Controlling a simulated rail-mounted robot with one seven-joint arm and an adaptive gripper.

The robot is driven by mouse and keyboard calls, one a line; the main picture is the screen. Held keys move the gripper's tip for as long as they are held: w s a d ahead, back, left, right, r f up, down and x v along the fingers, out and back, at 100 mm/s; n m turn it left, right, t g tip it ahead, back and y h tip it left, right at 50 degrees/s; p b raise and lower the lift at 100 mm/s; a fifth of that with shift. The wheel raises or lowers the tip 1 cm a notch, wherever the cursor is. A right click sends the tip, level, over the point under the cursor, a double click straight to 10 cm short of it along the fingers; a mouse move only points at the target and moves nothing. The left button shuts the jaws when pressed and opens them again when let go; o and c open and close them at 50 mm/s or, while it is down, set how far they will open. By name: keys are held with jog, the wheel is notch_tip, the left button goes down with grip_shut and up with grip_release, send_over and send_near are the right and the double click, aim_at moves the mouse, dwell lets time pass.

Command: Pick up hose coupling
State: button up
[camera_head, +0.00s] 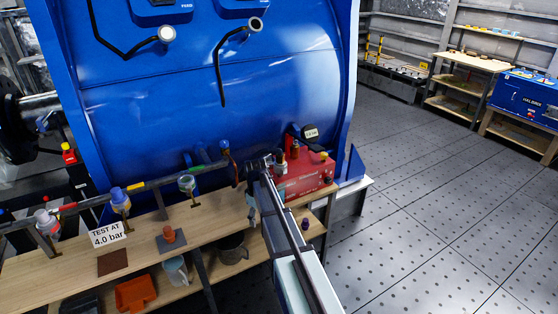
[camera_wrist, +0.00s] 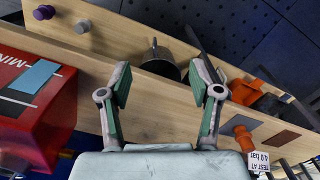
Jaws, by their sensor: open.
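No part is marked as the hose coupling, and I cannot tell which loose fitting it is. A small purple fitting (camera_wrist: 43,12) and a short grey cylinder (camera_wrist: 83,26) sit near the bench edge in the wrist view. The purple fitting also shows in the head view (camera_head: 305,223), right of my arm. An orange-brown fitting (camera_head: 171,235) stands upright on a grey pad; it also shows in the wrist view (camera_wrist: 242,137). My gripper (camera_wrist: 161,78) is open and empty above the wooden bench, apart from these pieces. My arm hides part of the bench in the head view.
A red box (camera_head: 305,175) stands beside my gripper on the bench (camera_head: 205,215). A pipe with several fittings and a "TEST AT 4.0 bar" sign (camera_head: 108,234) are at left. A large blue drum (camera_head: 170,100) rises behind.

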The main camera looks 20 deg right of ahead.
aim_at(279, 153)
jog(key=w+d+r+n, duration=0.2)
jog(key=w+d+r, duration=0.35)
jog(key=r, duration=0.45)
jog(key=w+d+r+n, duration=0.2)
jog(key=w+d+r, duration=0.35)
jog(key=r, duration=0.45)
jog(key=w+d+r+n, duration=0.3)
jog(key=w+d+r, duration=0.25)
jog(key=r, duration=0.35)
jog(key=f+p, duration=0.1)
jog(key=f, duration=0.2)
jog(key=f+p, duration=0.1)
jog(key=f, duration=0.3)
jog(key=f+p, duration=0.1)
jog(key=f, duration=0.3)
jog(key=shift+w+a+f+p, duration=0.1)
jog(key=shift+w+f+p, duration=0.15)
jog(key=shift+p, duration=0.1)
jog(key=shift+f+p, duration=1.35)
jog(key=shift+f, duration=1.3)
grip_shut()
